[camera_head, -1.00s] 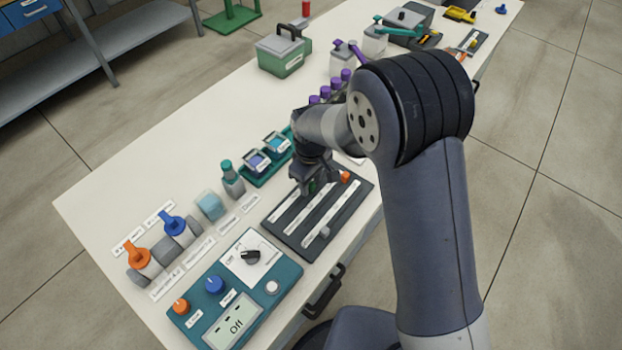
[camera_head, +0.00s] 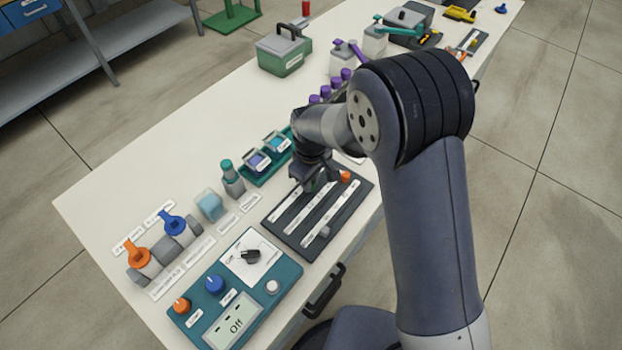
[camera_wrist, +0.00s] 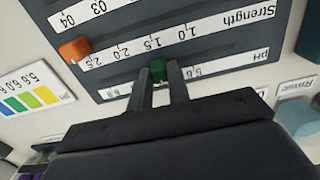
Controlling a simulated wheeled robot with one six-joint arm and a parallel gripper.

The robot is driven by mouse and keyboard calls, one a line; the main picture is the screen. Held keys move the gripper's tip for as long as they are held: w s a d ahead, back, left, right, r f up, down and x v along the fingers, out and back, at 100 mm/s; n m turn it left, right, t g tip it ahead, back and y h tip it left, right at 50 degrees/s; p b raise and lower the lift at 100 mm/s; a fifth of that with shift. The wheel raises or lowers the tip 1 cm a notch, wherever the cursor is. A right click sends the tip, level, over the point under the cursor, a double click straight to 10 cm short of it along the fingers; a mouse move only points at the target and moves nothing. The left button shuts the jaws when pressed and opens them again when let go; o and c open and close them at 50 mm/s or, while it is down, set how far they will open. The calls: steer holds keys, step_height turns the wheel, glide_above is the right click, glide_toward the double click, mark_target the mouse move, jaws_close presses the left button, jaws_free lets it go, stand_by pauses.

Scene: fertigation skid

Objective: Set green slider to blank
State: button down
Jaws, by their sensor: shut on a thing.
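The green slider (camera_wrist: 158,70) sits on the pH track of the dark slider panel (camera_wrist: 215,62). In the wrist view the track's print is upside down, and I cannot read the exact value at the slider. My gripper (camera_wrist: 158,78) is shut on the green slider, one finger on each side. In the head view my gripper (camera_head: 318,184) is over the far end of the panel (camera_head: 290,236) and hides the green slider. An orange slider (camera_head: 345,177) is on the Strength track, also in the wrist view (camera_wrist: 74,49). A grey slider (camera_head: 325,232) is on the third track.
A teal control box (camera_head: 262,316) with knobs and a display reading "Off" stands at the near end. A teal tray (camera_head: 262,176) with small jars lies left of my gripper. Purple-capped bottles (camera_head: 326,92) stand behind it. The table's left side is mostly clear.

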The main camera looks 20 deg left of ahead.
steer(key=s, duration=0.2)
steer(key=s+a+b, duration=0.1)
steer(key=s, duration=0.2)
steer(key=s+a, duration=0.1)
steer(key=s, duration=0.2)
steer(key=shift+a, duration=0.2)
steer(key=c, duration=1.3)
jaws_free()
steer(key=shift+s, duration=0.1)
steer(key=shift+c, duration=0.2)
step_height(320, 180, up, 11)
steer(key=shift+f+b, duration=0.1)
steer(key=shift+b, duration=0.35)
steer(key=shift+f, duration=0.1)
